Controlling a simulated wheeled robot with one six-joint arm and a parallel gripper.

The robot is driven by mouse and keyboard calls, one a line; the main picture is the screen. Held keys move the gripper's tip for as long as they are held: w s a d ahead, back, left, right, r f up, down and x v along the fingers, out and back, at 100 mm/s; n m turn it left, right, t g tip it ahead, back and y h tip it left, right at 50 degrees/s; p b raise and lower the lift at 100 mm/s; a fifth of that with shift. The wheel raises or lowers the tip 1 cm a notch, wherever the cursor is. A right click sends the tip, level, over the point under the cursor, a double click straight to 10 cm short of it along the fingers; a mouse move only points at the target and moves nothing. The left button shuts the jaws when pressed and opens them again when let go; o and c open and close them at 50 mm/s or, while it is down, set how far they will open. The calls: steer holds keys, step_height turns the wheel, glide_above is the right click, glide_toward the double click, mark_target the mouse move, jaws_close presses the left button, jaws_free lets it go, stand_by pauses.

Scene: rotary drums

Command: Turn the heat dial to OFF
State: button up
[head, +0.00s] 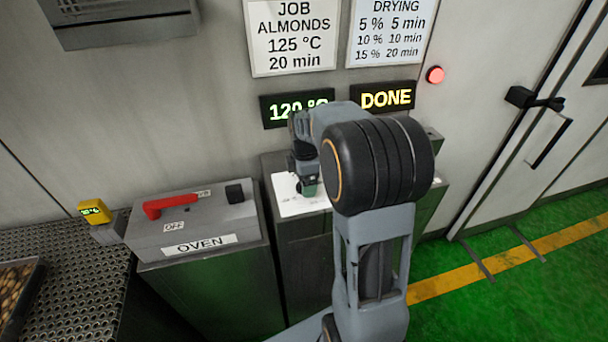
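The heat dial cannot be made out for certain. A box with a white plate (290,206) on top stands in the middle, and my arm covers much of it. My gripper (308,188) points down over this plate, and any dial there is hidden beneath it. Its fingertips are small and dark, so I cannot tell whether they are open, shut or touching something. A green display (284,110) above reads about 120 °C, partly covered by my arm. A yellow display (387,97) beside it reads DONE.
Left of the plate, a grey OVEN box (150,240) carries a red lever (170,205), an OFF label and a black knob (235,193). A yellow meter (94,212) sits on the perforated table (75,300). A red lamp (435,75) glows on the wall. Green floor is free at right.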

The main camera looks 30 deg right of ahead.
step_height(320, 180, up, 14)
stand_by(0.6)
steer(key=shift+f, duration=0.1)
steer(key=f+m, duration=0.1)
steer(key=m, duration=0.1)
steer(key=f+m, duration=0.1)
steer(key=m, duration=0.2)
steer(key=f+m, duration=0.1)
steer(key=m, duration=0.1)
steer(key=shift+s+a+f+t, duration=0.2)
steer(key=shift+s+f+t, duration=0.1)
steer(key=shift+f, duration=0.1)
steer(key=s+a+f+m+t, duration=0.1)
steer(key=s+a+f+m, duration=0.1)
steer(key=s+a+m, duration=0.2)
steer(key=s+a+f+m+t, duration=0.2)
steer(key=s+a+m, duration=0.2)
steer(key=s, duration=0.7)
steer(key=shift+s+a+f+m+t, duration=0.2)
steer(key=shift+a+m+t, duration=0.1)
steer(key=shift+a+m, duration=0.15)
